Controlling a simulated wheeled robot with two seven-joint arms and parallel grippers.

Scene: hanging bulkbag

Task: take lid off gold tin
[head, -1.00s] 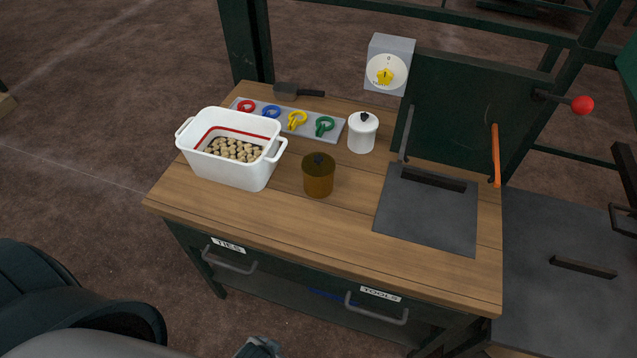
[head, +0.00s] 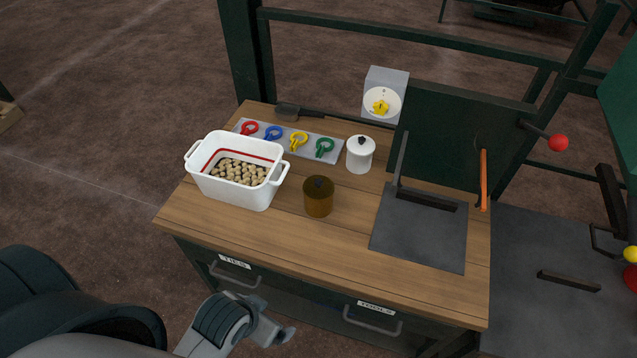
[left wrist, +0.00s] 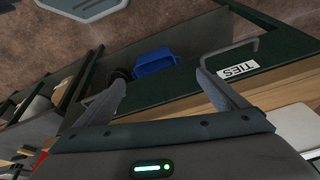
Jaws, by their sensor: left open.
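The gold tin (head: 318,200) stands upright on the wooden table in the head view, with its dark-knobbed lid (head: 319,184) on top. My left gripper (head: 284,336) is low in front of the table, below and short of the tin. It is open and empty. In the left wrist view its two fingers (left wrist: 168,92) are spread apart, with the drawer front marked TIES and a blue thing beyond them. The tin does not show clearly in the left wrist view. My right gripper is not in view.
A white tub (head: 236,190) of pale pieces stands left of the tin. A white lidded pot (head: 360,154) stands behind it, near a tray of coloured rings (head: 288,139). A dark plate (head: 420,228) lies to the right. The table's front is clear; drawer handles (head: 372,322) stick out below.

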